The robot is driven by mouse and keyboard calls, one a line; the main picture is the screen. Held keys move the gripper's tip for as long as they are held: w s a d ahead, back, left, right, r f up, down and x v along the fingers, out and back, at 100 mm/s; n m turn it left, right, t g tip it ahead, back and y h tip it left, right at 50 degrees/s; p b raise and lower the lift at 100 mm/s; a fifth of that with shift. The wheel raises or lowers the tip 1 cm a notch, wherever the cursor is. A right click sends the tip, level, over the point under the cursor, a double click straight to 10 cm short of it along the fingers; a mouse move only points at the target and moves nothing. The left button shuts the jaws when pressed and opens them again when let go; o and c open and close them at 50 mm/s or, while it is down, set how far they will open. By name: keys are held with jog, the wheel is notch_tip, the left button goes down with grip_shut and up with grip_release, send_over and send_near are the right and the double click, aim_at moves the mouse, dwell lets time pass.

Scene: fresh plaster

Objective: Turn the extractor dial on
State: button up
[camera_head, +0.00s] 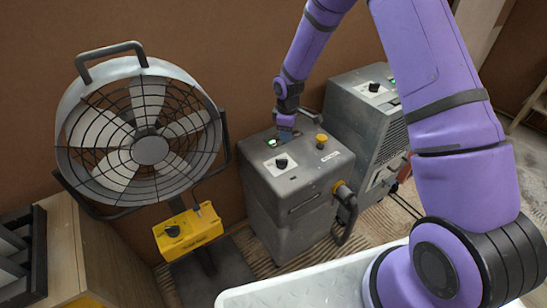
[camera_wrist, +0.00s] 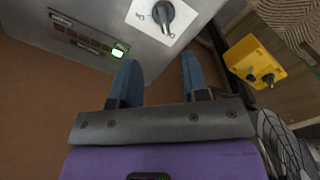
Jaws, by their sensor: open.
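A black dial (camera_head: 282,162) sits on a white plate on top of the nearer grey machine (camera_head: 300,190). The same dial (camera_wrist: 163,12) shows at the top of the wrist view, its pointer toward the bottom of that picture. I cannot read a label naming the extractor. A lit green indicator (camera_wrist: 120,50) is on the machine's top near one finger. My gripper (camera_wrist: 160,60) is open and empty, with blue fingers apart. In the head view my gripper (camera_head: 285,128) is over the machine's back edge, behind the dial; I see no contact with the dial.
A caged fan (camera_head: 140,140) with a yellow control box (camera_head: 188,230) stands left. A brown wall (camera_head: 230,50) is close behind.

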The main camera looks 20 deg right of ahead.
aim_at(282, 159)
jog(key=f, duration=0.9)
jog(key=a+f, duration=0.1)
jog(key=f, duration=0.3)
jog(key=shift+w+a+f, duration=0.1)
jog(key=shift+w+f, duration=0.2)
grip_shut()
